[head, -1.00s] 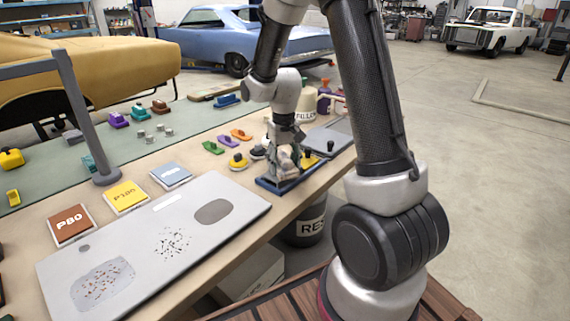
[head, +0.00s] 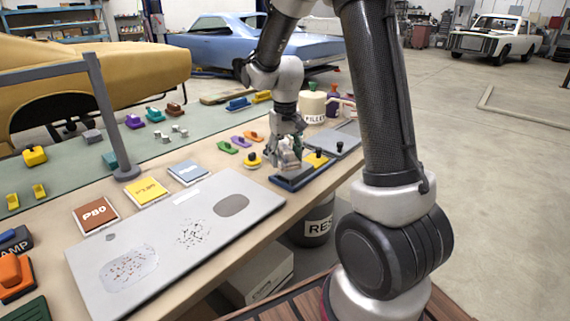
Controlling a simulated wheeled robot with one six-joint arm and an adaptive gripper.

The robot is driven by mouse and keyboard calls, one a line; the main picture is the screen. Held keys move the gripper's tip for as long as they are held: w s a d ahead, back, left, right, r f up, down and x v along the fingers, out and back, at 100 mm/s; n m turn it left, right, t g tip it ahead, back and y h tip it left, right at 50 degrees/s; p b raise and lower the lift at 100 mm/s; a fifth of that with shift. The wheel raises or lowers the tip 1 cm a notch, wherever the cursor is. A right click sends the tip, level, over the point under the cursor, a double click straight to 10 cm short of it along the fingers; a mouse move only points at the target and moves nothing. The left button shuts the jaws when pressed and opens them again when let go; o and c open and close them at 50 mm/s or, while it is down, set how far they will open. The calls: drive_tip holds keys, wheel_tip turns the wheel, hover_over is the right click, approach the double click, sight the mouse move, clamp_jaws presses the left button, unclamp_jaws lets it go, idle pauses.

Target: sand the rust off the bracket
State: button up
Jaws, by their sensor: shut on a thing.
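My gripper (head: 289,148) points down at the right part of the bench, over a dark blue tray (head: 313,177). It is shut on a small grey block-like thing (head: 291,162), partly hidden by the fingers; I cannot tell whether the block touches the tray. A flat grey metal panel (head: 150,221) lies at the front of the bench. It bears a rust-speckled patch (head: 128,268), a group of dark specks (head: 192,234) and a smooth darker grey oval (head: 231,205). No part is clearly recognisable as a bracket. Brown P80 (head: 96,214), yellow (head: 147,191) and blue (head: 189,173) abrasive sheets lie behind the panel.
Yellow black-knobbed pads (head: 251,160) and small coloured blocks (head: 228,147) lie near my gripper. A filler tub (head: 313,106) stands behind. An orange tool (head: 14,277) lies at far left.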

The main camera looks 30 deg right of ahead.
sight(285, 147)
drive_tip(key=shift+r, duration=1.85)
